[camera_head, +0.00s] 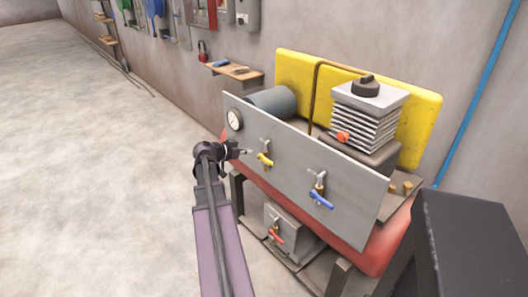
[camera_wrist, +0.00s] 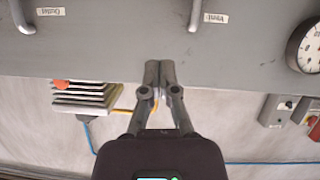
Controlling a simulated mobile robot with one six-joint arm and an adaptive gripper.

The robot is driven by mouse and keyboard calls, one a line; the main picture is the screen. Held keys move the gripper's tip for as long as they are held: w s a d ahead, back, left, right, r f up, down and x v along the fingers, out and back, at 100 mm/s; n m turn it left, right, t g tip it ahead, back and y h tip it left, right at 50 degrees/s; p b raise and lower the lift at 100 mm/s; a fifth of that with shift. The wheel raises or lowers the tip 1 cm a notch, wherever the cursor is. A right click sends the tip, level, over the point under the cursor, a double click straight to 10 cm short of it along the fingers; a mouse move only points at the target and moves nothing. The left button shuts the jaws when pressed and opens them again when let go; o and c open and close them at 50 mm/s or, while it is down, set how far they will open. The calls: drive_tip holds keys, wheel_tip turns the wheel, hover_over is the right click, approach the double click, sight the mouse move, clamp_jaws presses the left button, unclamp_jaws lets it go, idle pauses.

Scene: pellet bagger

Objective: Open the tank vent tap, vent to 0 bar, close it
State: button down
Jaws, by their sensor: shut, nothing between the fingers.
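The grey panel (camera_head: 295,165) carries a round white gauge (camera_head: 235,119) at its left. I cannot read its value. The tap with the yellow lever (camera_head: 265,159) is nearest the gauge; its lever lies across the upright valve body. The wrist view is upside down and shows a "Vent" label (camera_wrist: 214,18) beside a grey pipe (camera_wrist: 195,15), on the gauge's side (camera_wrist: 307,48). My gripper (camera_head: 247,152) is shut and empty, just left of the yellow lever and apparently apart from it. Its closed fingertips (camera_wrist: 158,68) show in front of the panel; no lever shows there.
A blue-lever tap (camera_head: 320,202) sits further right on the panel, by the "Outlet" label (camera_wrist: 50,12). A red-lever tap (camera_head: 276,237) is below. The compressor (camera_head: 366,110) stands behind the panel. Open floor (camera_head: 100,170) lies left.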

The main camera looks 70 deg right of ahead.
drive_tip(key=r+y+p, duration=0.1)
drive_tip(key=p, duration=0.2)
drive_tip(key=d+r+t+y+p, duration=0.1)
drive_tip(key=r+p, duration=0.1)
drive_tip(key=p, duration=0.1)
drive_tip(key=d+r+t+y+p, duration=0.1)
drive_tip(key=y+p, duration=0.1)
drive_tip(key=p, duration=0.1)
drive_tip(key=shift+s+r+p, duration=0.2)
drive_tip(key=shift+r+p, duration=0.2)
drive_tip(key=shift+d+f, duration=0.1)
drive_tip(key=shift+f, duration=0.05)
drive_tip(key=b, duration=0.8)
hover_over(269, 161)
drive_tip(key=w, duration=0.1)
drive_tip(key=f, duration=0.7)
drive_tip(key=shift+w+d+f, duration=0.1)
drive_tip(key=shift+w+f, duration=0.05)
drive_tip(key=shift+w, duration=0.05)
drive_tip(key=shift+s+f+b, duration=0.15)
drive_tip(key=shift+f+b, duration=1.4)
drive_tip(key=shift+f, duration=0.25)
drive_tip(key=shift+s+a+f+b, duration=0.2)
drive_tip(key=shift+a+f+b, duration=0.1)
drive_tip(key=shift+f+b, duration=0.45)
drive_tip(key=shift+a+r, duration=0.1)
